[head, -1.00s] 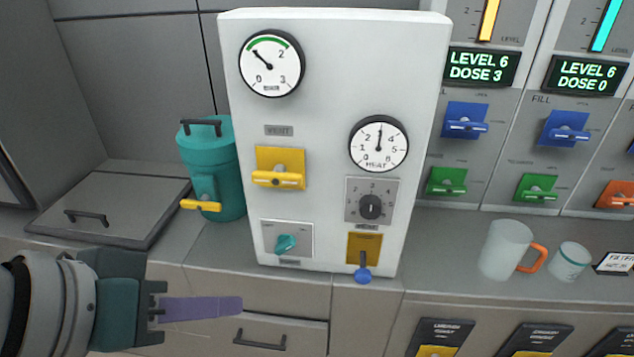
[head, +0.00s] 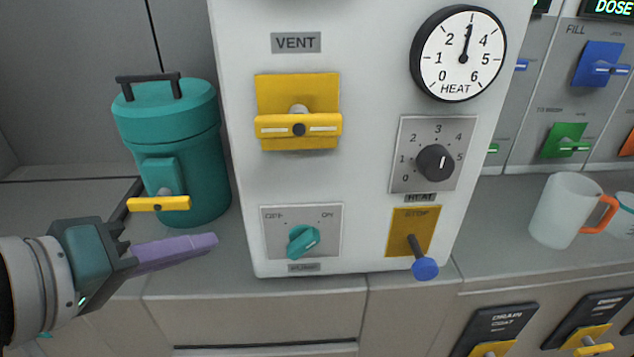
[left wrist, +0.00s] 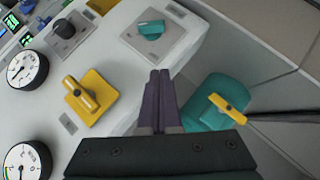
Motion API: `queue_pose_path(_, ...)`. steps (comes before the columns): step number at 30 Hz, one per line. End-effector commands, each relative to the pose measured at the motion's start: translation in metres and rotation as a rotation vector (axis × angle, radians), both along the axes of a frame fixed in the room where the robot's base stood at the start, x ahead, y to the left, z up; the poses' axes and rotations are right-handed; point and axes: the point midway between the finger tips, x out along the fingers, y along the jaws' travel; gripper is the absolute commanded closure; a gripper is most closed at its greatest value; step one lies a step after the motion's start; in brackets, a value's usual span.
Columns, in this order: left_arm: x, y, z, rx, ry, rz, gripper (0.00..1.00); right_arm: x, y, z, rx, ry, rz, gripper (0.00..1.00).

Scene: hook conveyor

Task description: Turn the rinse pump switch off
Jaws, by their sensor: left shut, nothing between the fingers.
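The pump switch (head: 303,241) is a teal rotary knob on a grey plate marked OFF at left and ON at right. It is low on the white panel's front, and its grip tilts up to the right, toward ON. It also shows in the left wrist view (left wrist: 152,30), beyond my fingertips. My left gripper (head: 214,240) is to the left of the switch, apart from it, with its purple fingers shut and empty. The fingers also show in the left wrist view (left wrist: 160,82). My right gripper is not in view.
A yellow vent handle (head: 298,126) is above the switch. A heat knob (head: 436,162) and a blue-tipped stop lever (head: 424,268) are to its right. A teal canister (head: 170,135) with a yellow handle stands left of the panel, behind my gripper.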

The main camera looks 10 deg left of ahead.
Motion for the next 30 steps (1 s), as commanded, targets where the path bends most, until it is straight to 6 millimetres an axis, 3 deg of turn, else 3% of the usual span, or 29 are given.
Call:
queue_pose_path(8, 0.012, -0.004, -0.008, -0.001, -0.001, 0.001, 1.0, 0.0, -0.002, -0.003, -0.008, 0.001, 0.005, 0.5)
queue_pose_path(21, 0.085, -0.03, -0.054, 0.0, -0.001, -0.002, 1.0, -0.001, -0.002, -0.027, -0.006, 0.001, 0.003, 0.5)
queue_pose_path(30, 0.089, -0.054, -0.078, 0.002, 0.002, -0.001, 1.0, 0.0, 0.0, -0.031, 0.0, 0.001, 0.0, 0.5)
